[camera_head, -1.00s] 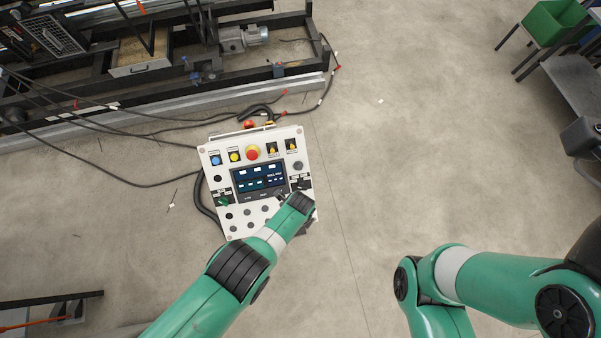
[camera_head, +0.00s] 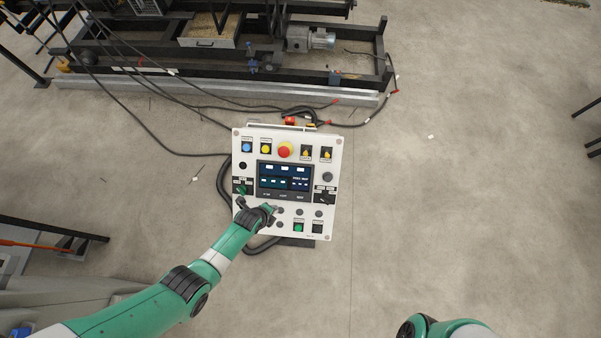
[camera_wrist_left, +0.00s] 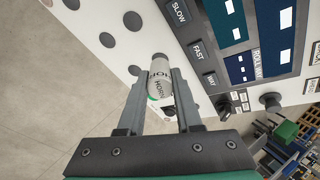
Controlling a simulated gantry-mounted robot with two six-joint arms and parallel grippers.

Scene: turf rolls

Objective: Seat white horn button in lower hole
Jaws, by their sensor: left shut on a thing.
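The white horn button (camera_wrist_left: 161,78), a short white cylinder lettered HORN, is between the fingers of my left gripper (camera_wrist_left: 161,88), which is shut on it. In the head view my left gripper (camera_head: 268,213) is over the lower left part of the white control panel (camera_head: 331,150) and hides the button. In the left wrist view the panel face (camera_wrist_left: 152,39) is beyond the fingertips. It has dark round spots, one (camera_wrist_left: 134,70) close to the button; I cannot tell whether the button touches the panel. My right gripper is out of view; only part of my right arm shows.
The panel's screen (camera_head: 285,176) is above the gripper, with a red knob (camera_head: 285,151) above that. A green button (camera_head: 298,227) and a black switch (camera_head: 324,197) are to the right. Cables (camera_head: 225,185) run on the left.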

